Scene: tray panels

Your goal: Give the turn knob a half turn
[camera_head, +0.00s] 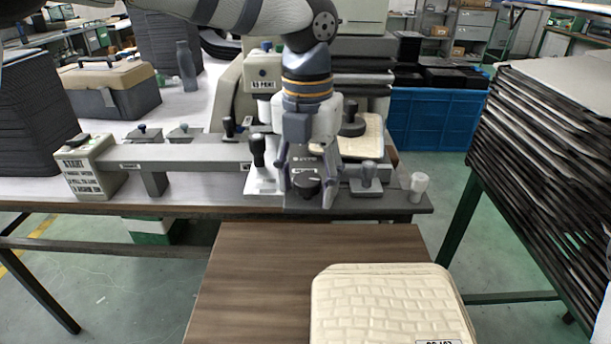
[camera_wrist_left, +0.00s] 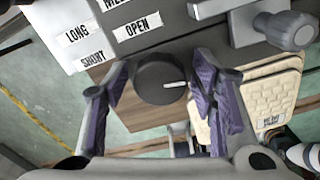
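The turn knob (camera_head: 306,187) is a round black knob on the front of a grey panel block at the table's front edge. In the left wrist view the knob (camera_wrist_left: 155,78) shows a white pointer line toward the right of the picture. A label reading OPEN (camera_wrist_left: 137,27) is beside it, with LONG and SHORT labels further left. My left gripper (camera_head: 305,194) points down over the knob, one finger on each side. In the left wrist view the gripper (camera_wrist_left: 158,84) is open, with gaps between its purple pads and the knob. My right gripper is not in view.
Left of the knob stands a black-handled lever (camera_head: 258,150); right of it is a grey clamp-like part (camera_head: 366,180). A white-capped post (camera_head: 419,186) stands at the table's right end.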

